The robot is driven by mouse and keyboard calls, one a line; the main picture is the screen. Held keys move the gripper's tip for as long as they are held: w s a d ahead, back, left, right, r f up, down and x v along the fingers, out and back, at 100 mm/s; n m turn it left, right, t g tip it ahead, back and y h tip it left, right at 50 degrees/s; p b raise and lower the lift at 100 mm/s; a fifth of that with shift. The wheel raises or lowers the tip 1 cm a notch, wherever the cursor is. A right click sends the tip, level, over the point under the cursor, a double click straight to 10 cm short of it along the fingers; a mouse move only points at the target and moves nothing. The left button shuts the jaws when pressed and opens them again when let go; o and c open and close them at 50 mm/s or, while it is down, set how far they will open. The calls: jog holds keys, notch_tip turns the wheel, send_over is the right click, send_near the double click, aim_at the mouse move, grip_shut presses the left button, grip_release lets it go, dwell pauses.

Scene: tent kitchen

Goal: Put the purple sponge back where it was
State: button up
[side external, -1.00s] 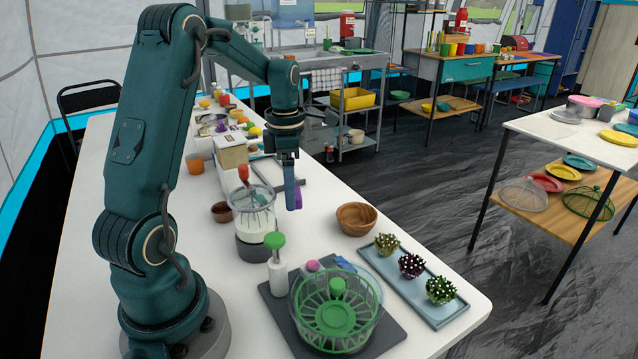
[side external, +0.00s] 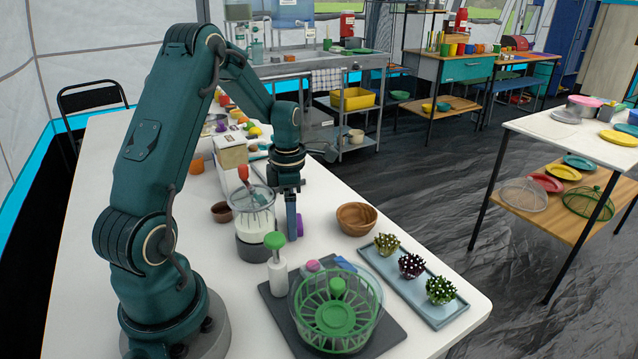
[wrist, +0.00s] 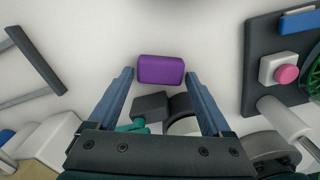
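The purple sponge (wrist: 161,69) lies between the tips of my gripper's fingers (wrist: 158,72) in the wrist view. A narrow gap shows between the sponge and the left finger; whether the right finger touches it is hard to tell. The fingers are spread, so my gripper looks open around the sponge. In the side view, my gripper (side external: 293,218) points straight down at the white table. Only a sliver of the sponge (side external: 299,225) shows there, low beside the finger, at about table height; the finger hides the rest.
A wooden bowl (side external: 356,218) stands right of my gripper. A clear jar with a dark base (side external: 252,246) and a green-topped bottle (side external: 278,275) stand close on the left and front. A dark board (side external: 385,334) holds a green spinner (side external: 337,310). A tray (side external: 448,309) holds spiky plants.

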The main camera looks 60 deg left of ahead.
jog(key=shift+o, duration=0.2)
notch_tip(320, 180, up, 12)
jog(key=s+d+r+m+t, duration=0.1)
jog(key=s+d+m+t, duration=0.1)
jog(key=s+d+m, duration=0.3)
jog(key=s+d+r+m+t, duration=0.2)
jog(key=s+d+m, duration=0.3)
jog(key=d+m, duration=0.9)
jog(key=shift+m+t, duration=0.8)
jog(key=shift+m, duration=5.4)
jog(key=shift+d, duration=0.1)
